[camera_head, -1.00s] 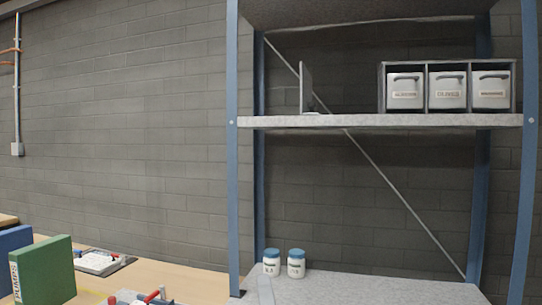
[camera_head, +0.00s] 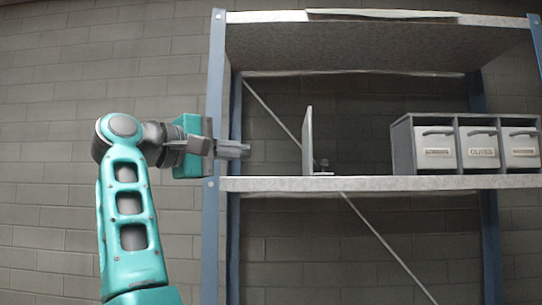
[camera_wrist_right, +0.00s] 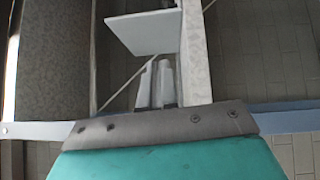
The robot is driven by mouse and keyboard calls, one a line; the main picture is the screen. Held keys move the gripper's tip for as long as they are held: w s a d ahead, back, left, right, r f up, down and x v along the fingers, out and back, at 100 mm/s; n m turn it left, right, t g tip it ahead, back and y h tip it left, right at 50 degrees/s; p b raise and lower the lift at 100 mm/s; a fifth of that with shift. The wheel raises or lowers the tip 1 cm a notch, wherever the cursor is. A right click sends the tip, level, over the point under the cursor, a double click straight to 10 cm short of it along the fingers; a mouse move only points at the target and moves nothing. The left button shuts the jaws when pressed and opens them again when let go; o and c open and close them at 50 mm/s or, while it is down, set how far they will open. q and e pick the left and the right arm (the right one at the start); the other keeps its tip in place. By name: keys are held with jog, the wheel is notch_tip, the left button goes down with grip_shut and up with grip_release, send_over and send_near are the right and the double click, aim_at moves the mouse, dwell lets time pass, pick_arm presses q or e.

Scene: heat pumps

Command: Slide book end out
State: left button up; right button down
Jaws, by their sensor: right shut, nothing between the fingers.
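The book end (camera_head: 308,141) stands upright on the middle shelf, left of the grey box rack. It looks like a thin pale plate with a low foot on its right side. In the right wrist view the book end (camera_wrist_right: 145,33) shows as a pale plate ahead of the fingers. My right gripper (camera_head: 248,150) is shut and empty. It reaches in past the left blue post, a little above the shelf, and points right towards the plate with a gap between. In the right wrist view its fingers (camera_wrist_right: 156,68) lie close together. My left gripper is not in view.
The middle shelf board (camera_head: 270,184) is bare between the left post (camera_head: 216,100) and the book end. A grey rack (camera_head: 403,148) with three white bins stands at the right. The upper shelf (camera_head: 340,45) hangs above. A diagonal brace (camera_head: 272,117) crosses behind.

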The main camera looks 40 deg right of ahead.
send_near(309, 154)
jog(key=w+d, duration=0.2)
jog(key=d, duration=0.3)
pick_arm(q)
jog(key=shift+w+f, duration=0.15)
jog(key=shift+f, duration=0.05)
pick_arm(e)
jog(key=shift+s+d+r+m, duration=0.15)
jog(key=shift+s+d, duration=0.05)
jog(key=shift+d, duration=0.2)
jog(key=shift+s+d+r+m, duration=0.15)
jog(key=shift+d+r, duration=0.05)
jog(key=shift+d, duration=0.2)
jog(key=shift+s+d+b, duration=0.25)
jog(key=shift+d+b, duration=0.1)
jog(key=shift+b, duration=0.05)
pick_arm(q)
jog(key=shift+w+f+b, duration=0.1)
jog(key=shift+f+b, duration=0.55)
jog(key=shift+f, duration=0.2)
pick_arm(e)
jog(key=s+d, duration=0.4)
jog(key=d, duration=0.1)
jog(key=shift+s, duration=0.2)
